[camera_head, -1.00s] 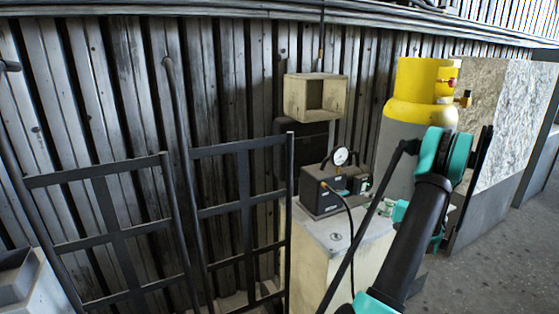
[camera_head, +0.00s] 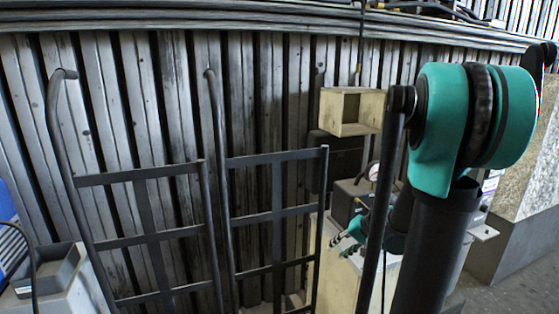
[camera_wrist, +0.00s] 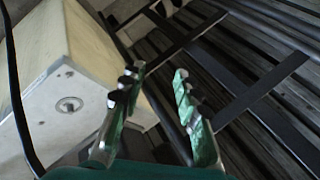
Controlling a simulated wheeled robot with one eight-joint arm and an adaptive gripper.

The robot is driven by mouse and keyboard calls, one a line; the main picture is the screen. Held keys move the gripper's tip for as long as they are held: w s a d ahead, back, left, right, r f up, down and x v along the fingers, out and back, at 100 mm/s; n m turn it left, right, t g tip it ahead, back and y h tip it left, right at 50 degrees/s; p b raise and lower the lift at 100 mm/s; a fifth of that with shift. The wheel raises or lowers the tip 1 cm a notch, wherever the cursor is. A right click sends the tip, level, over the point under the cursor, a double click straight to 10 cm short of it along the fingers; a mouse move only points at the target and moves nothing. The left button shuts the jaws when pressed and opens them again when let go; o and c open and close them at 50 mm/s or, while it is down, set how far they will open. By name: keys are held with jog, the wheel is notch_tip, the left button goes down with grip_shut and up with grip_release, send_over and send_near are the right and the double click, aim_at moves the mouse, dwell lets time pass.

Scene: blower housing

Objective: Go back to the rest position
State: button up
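My gripper (camera_wrist: 157,78) shows in the wrist view with its two fingers apart and nothing between them. In the head view my gripper (camera_head: 346,241) is small and partly hidden by my arm. It is in front of the pale box-shaped stand, and I cannot tell whether it touches it. The stand (camera_wrist: 62,85) also shows at the left of the wrist view, beside the fingers.
Two dark metal hand trucks (camera_head: 150,232) lean at the corrugated wall (camera_head: 110,105). A dark device with a gauge (camera_head: 345,200) sits on the stand, partly hidden by my arm. A wooden box (camera_head: 345,110) is on the wall. A dark cable (camera_wrist: 18,90) hangs near the gripper.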

jog(key=s+f+n+h, duration=0.1)
jog(key=s+n+h, duration=0.1)
jog(key=s, duration=0.6)
jog(key=s+f+n+h, duration=0.2)
jog(key=s+h, duration=0.1)
jog(key=s, duration=0.4)
jog(key=shift+s+a+f, duration=0.3)
jog(key=shift+s, duration=0.05)
